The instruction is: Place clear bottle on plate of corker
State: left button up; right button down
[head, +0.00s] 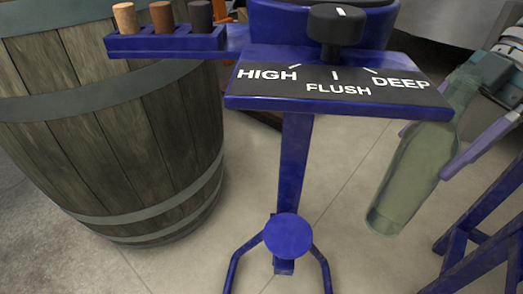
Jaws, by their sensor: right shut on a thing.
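The clear bottle (408,172) is greenish and see-through. My right gripper (462,125) comes in from the right edge and is shut on the bottle's upper part. The bottle hangs tilted, its base toward the lower left, to the right of the corker. The blue corker (296,150) stands in the middle, and its round plate (288,236) sits low on the column, bare. The bottle is apart from the plate. My left gripper is not in view.
The corker's HIGH/FLUSH/DEEP panel (335,98) with a black knob (336,25) overhangs the plate. A rack (165,43) holds three corks. A wooden barrel (110,130) stands left. A blue frame (480,238) stands lower right.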

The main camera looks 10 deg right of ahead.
jog(key=f+m+b, duration=0.1)
jog(key=w+f+m+t+b, duration=0.1)
jog(key=shift+d+f, duration=0.15)
jog(key=shift+f, duration=0.15)
pick_arm(q)
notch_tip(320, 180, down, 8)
jog(key=b, duration=0.5)
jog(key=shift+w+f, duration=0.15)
pick_arm(e)
jog(key=w+a, duration=0.2)
jog(key=a, duration=1.5)
jog(key=shift+w+a+f, duration=0.15)
jog(key=shift+a+f, duration=0.05)
jog(key=shift+a, duration=0.15)
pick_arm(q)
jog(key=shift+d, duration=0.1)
pick_arm(e)
grip_release()
jog(key=shift+f, duration=0.25)
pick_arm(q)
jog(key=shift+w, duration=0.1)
